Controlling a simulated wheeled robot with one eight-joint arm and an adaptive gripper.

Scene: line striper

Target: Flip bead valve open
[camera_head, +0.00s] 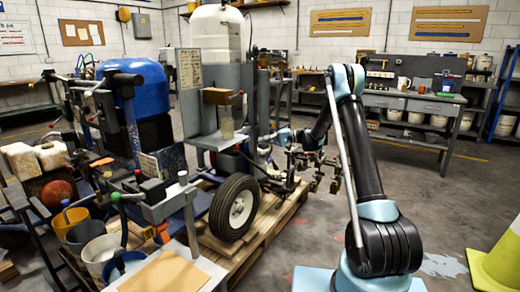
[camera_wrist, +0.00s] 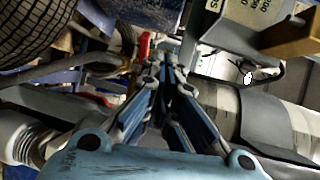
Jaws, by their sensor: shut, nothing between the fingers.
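The line striper (camera_head: 195,200) stands left of centre, with a tall white tank (camera_head: 216,45) above it. My gripper (camera_head: 284,136) reaches in behind its wheel, partly hidden among hoses and brackets. In the wrist view my gripper (camera_wrist: 164,65) is shut and empty, its blue-grey fingers together. A red part (camera_wrist: 144,46), perhaps a lever, shows just beyond and left of the fingertips; I cannot tell whether they touch. I cannot tell for certain which part is the bead valve, or its position.
The black tyre (camera_head: 234,207) and pallet (camera_head: 262,235) are close by; the tyre also shows in the wrist view (camera_wrist: 40,30). A lettered grey plate (camera_wrist: 245,22) and brass-coloured block (camera_wrist: 292,38) sit at upper right. A workbench (camera_head: 413,103) stands behind; the right floor is mostly clear.

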